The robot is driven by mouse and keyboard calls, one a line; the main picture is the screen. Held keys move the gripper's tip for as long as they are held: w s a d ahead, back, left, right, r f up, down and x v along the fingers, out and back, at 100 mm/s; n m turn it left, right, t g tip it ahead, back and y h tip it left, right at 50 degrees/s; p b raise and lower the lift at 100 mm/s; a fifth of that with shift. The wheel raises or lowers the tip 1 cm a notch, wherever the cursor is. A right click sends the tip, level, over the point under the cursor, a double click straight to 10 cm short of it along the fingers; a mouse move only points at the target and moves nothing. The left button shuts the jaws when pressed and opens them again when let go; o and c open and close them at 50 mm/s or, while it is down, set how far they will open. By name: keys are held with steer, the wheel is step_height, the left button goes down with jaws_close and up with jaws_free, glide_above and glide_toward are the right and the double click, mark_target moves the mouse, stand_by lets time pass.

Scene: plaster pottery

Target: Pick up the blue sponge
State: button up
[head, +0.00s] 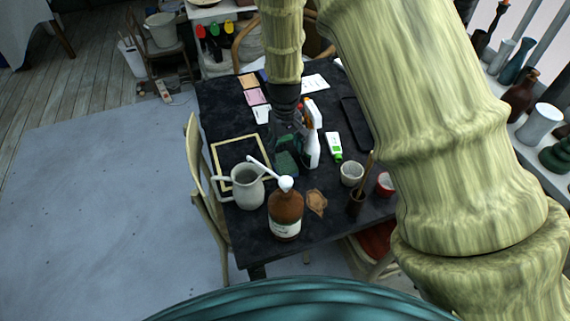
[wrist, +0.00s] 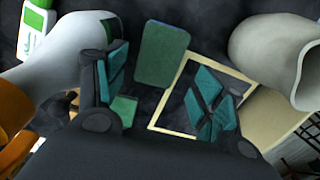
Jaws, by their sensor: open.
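A teal, blue-green rectangular block that looks like the sponge (wrist: 162,55) lies flat on the dark table, just beyond my fingertips in the wrist view. In the head view the sponge (head: 286,164) shows just below my gripper (head: 288,137). My gripper (wrist: 163,82) is open and empty, with its teal-padded fingers apart on either side of the sponge's near end in the picture. A second, smaller green patch (wrist: 122,110) shows by the left finger; I cannot tell what it is.
A white spray bottle (head: 312,140) with an orange head stands close right of my gripper. A grey pitcher (head: 247,190), a light square frame (head: 232,149) and a brown pump bottle (head: 285,214) stand or lie nearby. A white-green tube (head: 334,146) lies further right.

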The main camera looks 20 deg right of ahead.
mark_target(284, 163)
steer(key=shift+w+f+p, duration=0.15)
steer(key=shift+f+p, duration=0.85)
steer(key=shift+f, duration=2.85)
steer(key=shift+c, duration=0.2)
steer(key=c, duration=0.4)
